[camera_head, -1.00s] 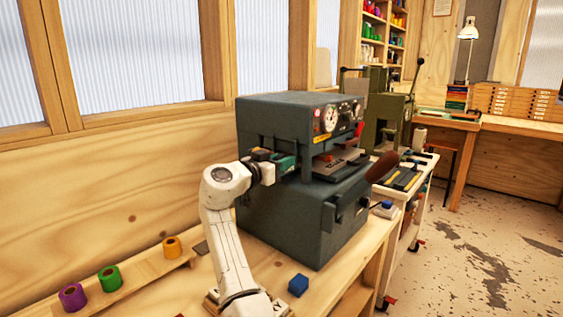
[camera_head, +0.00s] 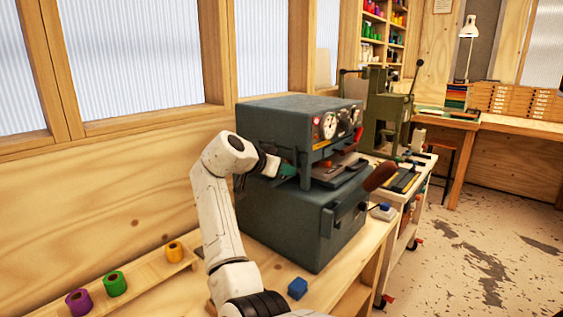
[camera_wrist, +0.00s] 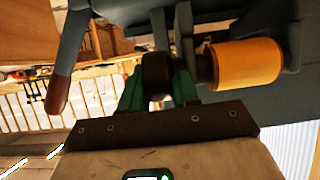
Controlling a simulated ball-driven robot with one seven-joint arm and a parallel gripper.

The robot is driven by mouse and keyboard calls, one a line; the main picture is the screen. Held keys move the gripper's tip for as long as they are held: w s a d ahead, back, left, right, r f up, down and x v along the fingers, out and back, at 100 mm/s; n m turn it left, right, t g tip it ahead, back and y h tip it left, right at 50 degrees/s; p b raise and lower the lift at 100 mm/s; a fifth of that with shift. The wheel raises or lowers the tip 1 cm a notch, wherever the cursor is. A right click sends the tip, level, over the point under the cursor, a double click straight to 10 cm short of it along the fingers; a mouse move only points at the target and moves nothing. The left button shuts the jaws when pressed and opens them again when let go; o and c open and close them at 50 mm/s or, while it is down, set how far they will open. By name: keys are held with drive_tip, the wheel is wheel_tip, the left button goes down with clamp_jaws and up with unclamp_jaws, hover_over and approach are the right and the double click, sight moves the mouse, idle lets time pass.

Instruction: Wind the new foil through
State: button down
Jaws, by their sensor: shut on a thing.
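The dark grey-blue press (camera_head: 280,215) stands on the wooden bench. My gripper (camera_head: 287,171) is at the press's upper side, partly hidden by my arm in the head view. In the wrist view my gripper's green fingers (camera_wrist: 158,92) are shut on a dark round knob (camera_wrist: 157,70). A gold foil roll (camera_wrist: 247,65) sits on a spindle just right of the knob in that view, apart from the fingers. The path of any foil through the press cannot be made out.
Purple (camera_head: 78,301), green (camera_head: 115,283) and orange (camera_head: 174,251) rolls stand on a wooden strip at left. A blue block (camera_head: 297,288) lies on the bench in front. The press's red-brown handle (camera_head: 379,177) sticks out at right. A cart (camera_head: 411,235) stands beyond.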

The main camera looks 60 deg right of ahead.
drive_tip(key=y+p, duration=0.1)
drive_tip(key=p, duration=0.1)
drive_tip(key=r+y+p, duration=0.1)
drive_tip(key=y+p, duration=0.1)
drive_tip(key=shift+d+t+y, duration=0.15)
drive_tip(key=shift+t+y, duration=0.15)
drive_tip(key=shift+t, duration=0.1)
drive_tip(key=y+p, duration=0.3)
drive_tip(key=p, duration=0.2)
drive_tip(key=shift+d+t+y, duration=0.1)
drive_tip(key=shift+t+y, duration=0.2)
drive_tip(key=shift+t, duration=0.1)
drive_tip(key=y+p, duration=0.1)
drive_tip(key=p, duration=0.1)
drive_tip(key=y+p, duration=0.2)
drive_tip(key=shift+d+f+t, duration=0.15)
drive_tip(key=shift+f+t, duration=0.05)
drive_tip(key=shift+t, duration=0.2)
drive_tip(key=shift+f+y+p, duration=0.3)
drive_tip(key=shift+y+p, duration=0.55)
drive_tip(key=shift+y, duration=0.25)
drive_tip(key=shift+t, duration=0.3)
drive_tip(key=shift+s+f, duration=0.1)
drive_tip(key=c, duration=1)
unclamp_jaws()
drive_tip(key=shift+o, duration=0.4)
